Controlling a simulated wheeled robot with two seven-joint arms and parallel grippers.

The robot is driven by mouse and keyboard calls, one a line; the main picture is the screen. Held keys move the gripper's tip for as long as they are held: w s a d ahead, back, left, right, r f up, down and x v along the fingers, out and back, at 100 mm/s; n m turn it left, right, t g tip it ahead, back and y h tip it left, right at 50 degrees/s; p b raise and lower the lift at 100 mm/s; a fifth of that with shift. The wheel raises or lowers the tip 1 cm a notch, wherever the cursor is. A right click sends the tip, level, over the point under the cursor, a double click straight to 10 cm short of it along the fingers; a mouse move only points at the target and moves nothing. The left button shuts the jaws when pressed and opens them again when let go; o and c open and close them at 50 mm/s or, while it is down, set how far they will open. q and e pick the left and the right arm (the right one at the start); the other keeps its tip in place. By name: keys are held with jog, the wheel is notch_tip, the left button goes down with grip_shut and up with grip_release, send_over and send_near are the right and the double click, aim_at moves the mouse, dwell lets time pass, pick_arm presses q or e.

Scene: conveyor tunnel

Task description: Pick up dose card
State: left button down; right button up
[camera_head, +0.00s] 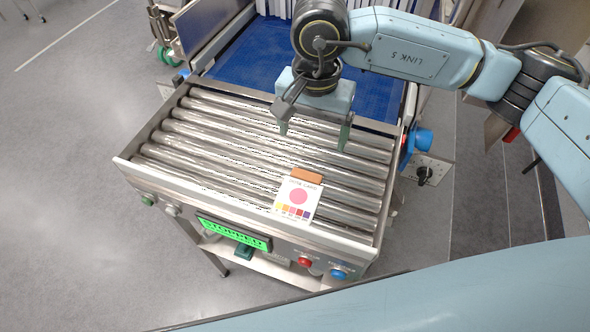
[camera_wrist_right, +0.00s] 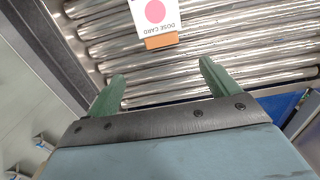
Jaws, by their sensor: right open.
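The dose card (camera_head: 298,196) lies on the metal rollers near the front edge of the conveyor. It is white with a pink disc, a row of coloured squares and an orange-brown strip at its far end. In the right wrist view the dose card (camera_wrist_right: 156,14) is at the top, upside down, partly cut off by the frame. My right gripper (camera_head: 314,142) is open and empty above the rollers, farther back than the card. Its two green fingers (camera_wrist_right: 160,78) point toward the card and are apart from it. My left gripper is not in view.
The roller bed (camera_head: 215,135) has metal side rails. A green display (camera_head: 234,233) reading STOPPED and red and blue buttons are on its front. A blue belt (camera_head: 250,55) lies behind. The rollers left of the card are clear.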

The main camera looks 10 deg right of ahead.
aim_at(307, 175)
jog(key=f, duration=0.4)
jog(key=f+p, duration=0.1)
jog(key=f, duration=0.1)
jog(key=shift+s, duration=0.4)
jog(key=shift+f, duration=0.3)
jog(key=shift+a+f+p, duration=0.15)
jog(key=shift+f+p, duration=0.3)
jog(key=shift+f, duration=0.15)
jog(key=f, duration=0.2)
jog(key=f+p, duration=0.1)
jog(key=shift+w+a+f, duration=0.2)
jog(key=shift+w+f, duration=0.1)
jog(key=shift+f, duration=0.3)
jog(key=shift+c, duration=0.5)
jog(key=c, duration=1)
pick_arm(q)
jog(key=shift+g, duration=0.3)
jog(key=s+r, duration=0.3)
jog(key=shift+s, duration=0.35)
